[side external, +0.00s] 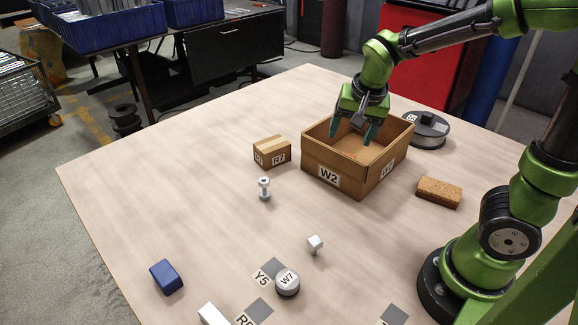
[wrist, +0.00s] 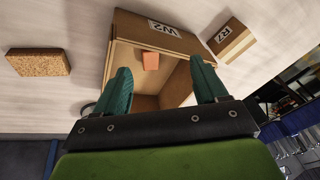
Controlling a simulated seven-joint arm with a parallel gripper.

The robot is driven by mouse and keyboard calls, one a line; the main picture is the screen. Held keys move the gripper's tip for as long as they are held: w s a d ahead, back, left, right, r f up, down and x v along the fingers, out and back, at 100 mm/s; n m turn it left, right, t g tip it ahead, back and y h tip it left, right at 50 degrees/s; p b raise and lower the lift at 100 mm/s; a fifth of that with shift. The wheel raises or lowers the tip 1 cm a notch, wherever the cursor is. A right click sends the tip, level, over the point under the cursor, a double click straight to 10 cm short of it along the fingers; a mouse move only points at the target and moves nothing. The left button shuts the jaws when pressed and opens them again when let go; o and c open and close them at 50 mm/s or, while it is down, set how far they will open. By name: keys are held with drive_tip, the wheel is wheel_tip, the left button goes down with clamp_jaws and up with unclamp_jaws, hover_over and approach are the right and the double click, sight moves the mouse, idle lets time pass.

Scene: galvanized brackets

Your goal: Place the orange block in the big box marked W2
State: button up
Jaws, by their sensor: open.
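The big open cardboard box marked W2 (side external: 328,176) stands at the back right of the table. It also shows in the wrist view, with its W2 label on the far wall (wrist: 180,42). The orange block (wrist: 151,61) lies inside the box, near the W2 wall; the side view shows little of it. My gripper (side external: 353,128) is over the box, pointing down, with its teal fingertips around the level of the rim. In the wrist view the fingers (wrist: 160,70) are spread wide with nothing between them. The block lies beyond the fingertips, apart from them.
A small closed box marked R7 (side external: 272,151) stands left of the big box. A cork-like brick (side external: 439,192) lies to its right and a dark round spool (side external: 426,127) behind. A white bolt-like part (side external: 264,189) and blue block (side external: 166,277) are nearer.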

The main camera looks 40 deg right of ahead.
drive_tip(key=s+a+r+n+t+y, duration=0.3)
drive_tip(key=s+a+r+n, duration=0.4)
drive_tip(key=s, duration=0.3)
drive_tip(key=shift+a+t, duration=0.5)
drive_tip(key=shift+a, duration=0.35)
